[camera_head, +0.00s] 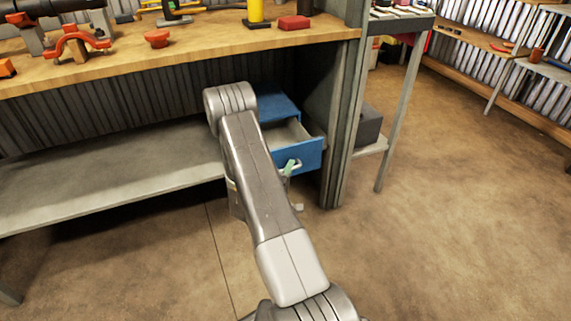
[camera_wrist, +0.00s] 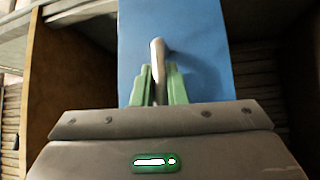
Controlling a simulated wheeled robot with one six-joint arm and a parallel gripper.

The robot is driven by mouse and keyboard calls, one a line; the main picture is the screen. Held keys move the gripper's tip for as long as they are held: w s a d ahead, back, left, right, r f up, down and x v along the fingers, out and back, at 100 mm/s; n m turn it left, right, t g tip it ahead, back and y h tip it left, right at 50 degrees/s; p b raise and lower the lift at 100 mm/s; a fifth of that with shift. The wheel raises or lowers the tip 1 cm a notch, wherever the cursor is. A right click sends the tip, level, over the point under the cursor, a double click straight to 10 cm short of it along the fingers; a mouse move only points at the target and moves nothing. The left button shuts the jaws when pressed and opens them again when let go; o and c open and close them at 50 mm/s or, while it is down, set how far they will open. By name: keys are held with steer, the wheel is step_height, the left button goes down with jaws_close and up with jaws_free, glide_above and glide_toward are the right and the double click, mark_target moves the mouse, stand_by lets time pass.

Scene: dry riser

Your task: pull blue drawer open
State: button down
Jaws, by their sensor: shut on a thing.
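The blue drawer (camera_head: 299,157) stands partly open in a small blue cabinet (camera_head: 277,105) under the workbench. Its pale interior shows in the head view. The drawer's blue front (camera_wrist: 195,45) fills the middle of the wrist view, with a metal bar handle (camera_wrist: 157,60) on it. My gripper (camera_head: 289,168) is at the drawer front, partly hidden by my arm in the head view. In the wrist view the green fingers of my gripper (camera_wrist: 159,88) are shut on the handle, one on each side.
The wooden workbench top (camera_head: 200,45) holds tools, a yellow cylinder (camera_head: 255,11) and a red block (camera_head: 294,22). A grey lower shelf (camera_head: 110,178) lies left of the drawer. A bench post (camera_head: 345,130) stands close on its right. The floor in front is clear.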

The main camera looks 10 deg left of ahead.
steer(key=shift+s, duration=0.1)
steer(key=c, duration=1.7)
jaws_free()
steer(key=shift+s, duration=0.1)
steer(key=p+v, duration=0.2)
steer(key=v, duration=1.1)
steer(key=shift+s+a+f, duration=0.1)
steer(key=shift+s, duration=0.2)
steer(key=b+x, duration=0.2)
steer(key=x, duration=1.1)
steer(key=shift+w, duration=0.55)
